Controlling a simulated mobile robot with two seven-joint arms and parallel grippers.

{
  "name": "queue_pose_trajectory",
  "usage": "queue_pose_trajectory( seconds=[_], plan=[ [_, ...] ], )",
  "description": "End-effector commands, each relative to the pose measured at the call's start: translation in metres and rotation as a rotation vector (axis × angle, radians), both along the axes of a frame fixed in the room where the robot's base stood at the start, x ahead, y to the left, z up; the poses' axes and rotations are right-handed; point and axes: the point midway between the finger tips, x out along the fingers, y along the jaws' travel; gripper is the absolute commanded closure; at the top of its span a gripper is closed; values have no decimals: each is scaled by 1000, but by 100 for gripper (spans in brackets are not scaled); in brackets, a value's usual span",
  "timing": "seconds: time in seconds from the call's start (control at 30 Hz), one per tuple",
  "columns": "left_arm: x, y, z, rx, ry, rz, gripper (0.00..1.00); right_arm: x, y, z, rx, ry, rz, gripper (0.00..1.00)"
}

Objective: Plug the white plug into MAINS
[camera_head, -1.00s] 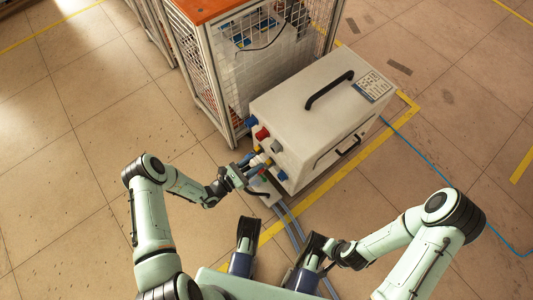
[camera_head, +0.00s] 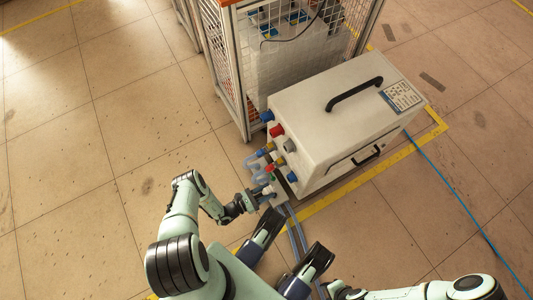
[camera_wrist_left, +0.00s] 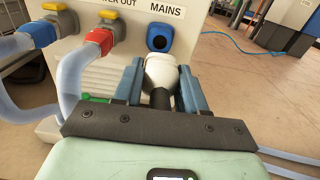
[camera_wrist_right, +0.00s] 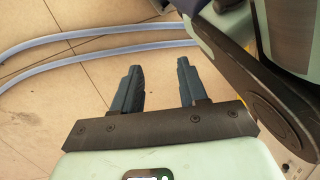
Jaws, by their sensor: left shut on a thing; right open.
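The white plug (camera_wrist_left: 160,70) is held between the fingers of my left gripper (camera_wrist_left: 160,88), with its dark cable end toward the palm. The blue MAINS socket (camera_wrist_left: 160,38), under the printed MAINS label, is on the cream panel just beyond the plug. In the picture the plug's front is just below the socket; the plug appears apart from it. In the head view my left gripper (camera_head: 257,197) is low by the front of the cream heater box (camera_head: 335,115). My right gripper (camera_wrist_right: 161,80) is open and empty above the floor.
Left of the socket, red (camera_wrist_left: 100,38) and blue (camera_wrist_left: 40,32) hose couplings with yellow tops carry clear hoses close to my left fingers. An orange-topped mesh cage (camera_head: 232,75) stands behind the box. Pale hoses (camera_wrist_right: 85,50) lie on the floor. Open floor is at left.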

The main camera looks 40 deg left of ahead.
Motion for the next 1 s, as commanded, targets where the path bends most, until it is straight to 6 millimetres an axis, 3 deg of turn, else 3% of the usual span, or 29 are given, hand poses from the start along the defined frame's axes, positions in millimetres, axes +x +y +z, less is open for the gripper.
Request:
queue_pose_trajectory(
  seconds=[0.6, 1.0],
  plan=[
    [47, -19, 1, -1, -2, -1, 100, -14, -2, -6, 3, 45, -5, 57],
    [62, -26, 1, -1, -1, 0, 100, -14, -2, -6, 4, 46, -5, 57]
  ],
)
